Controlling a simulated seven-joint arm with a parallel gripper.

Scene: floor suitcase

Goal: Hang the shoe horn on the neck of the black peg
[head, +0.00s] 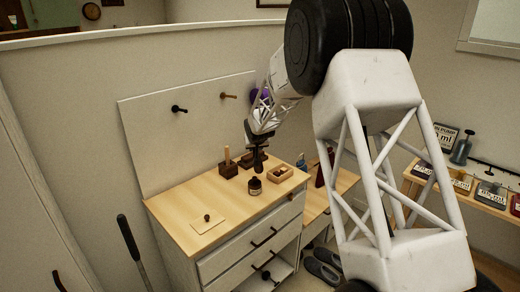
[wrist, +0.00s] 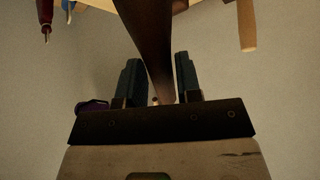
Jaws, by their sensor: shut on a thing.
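My gripper (head: 259,139) is in front of the pale back panel, above the cabinet top. In the wrist view my gripper (wrist: 160,84) has its two dark fingers on either side of the dark brown shoe horn (wrist: 152,35) and is shut on it. The shoe horn runs away from the fingers, widening toward the top edge. In the head view its dark shape (head: 258,160) hangs below the fingers, close above the items on the cabinet. The black peg (head: 178,109) sticks out of the panel, left of my gripper and higher. Nothing hangs on it.
A wooden peg (head: 228,96) is between the black peg and my arm. A purple thing (head: 257,95) is partly hidden behind my wrist. The cabinet top (head: 180,222) bears a dark block (head: 229,169), a dark jar (head: 255,187), a wooden box (head: 280,174) and a small knobbed plate (head: 207,222).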

